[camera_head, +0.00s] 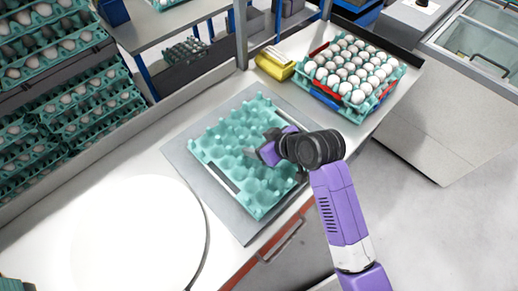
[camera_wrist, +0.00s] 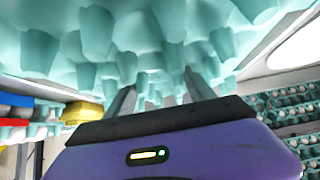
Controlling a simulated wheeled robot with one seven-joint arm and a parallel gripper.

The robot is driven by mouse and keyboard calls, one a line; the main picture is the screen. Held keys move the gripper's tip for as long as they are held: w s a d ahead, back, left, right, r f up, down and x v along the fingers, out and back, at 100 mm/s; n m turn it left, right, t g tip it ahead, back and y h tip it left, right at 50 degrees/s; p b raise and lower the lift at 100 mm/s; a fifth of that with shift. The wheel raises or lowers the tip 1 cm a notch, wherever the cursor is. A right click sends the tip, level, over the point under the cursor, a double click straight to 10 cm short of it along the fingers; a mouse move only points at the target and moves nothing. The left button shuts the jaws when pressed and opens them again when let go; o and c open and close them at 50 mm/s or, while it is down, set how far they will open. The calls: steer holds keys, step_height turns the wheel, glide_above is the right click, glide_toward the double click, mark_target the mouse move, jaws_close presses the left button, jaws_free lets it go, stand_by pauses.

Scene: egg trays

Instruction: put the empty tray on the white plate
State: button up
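The empty tray (camera_head: 236,130) is a teal egg tray with rows of raised cones. It lies on a grey mat (camera_head: 183,152) on the counter, with no eggs in it. My gripper (camera_head: 258,153) is over the tray's middle, low among the cones. In the wrist view its two grey fingers stand apart, and teal cones of the tray (camera_wrist: 95,30) show around and between them. The fingertips are partly hidden by cones, so firm contact cannot be told. The white plate (camera_head: 130,235) is a large round disc left of the tray, bare and very bright.
A tray stack full of white eggs (camera_head: 352,70) stands at the counter's back right, beside a yellow box (camera_head: 273,65). Racks of egg trays (camera_head: 75,105) rise at the left. A grey machine (camera_head: 450,90) is at the right.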

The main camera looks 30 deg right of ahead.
jaws_close()
steer(key=shift+r, duration=0.1)
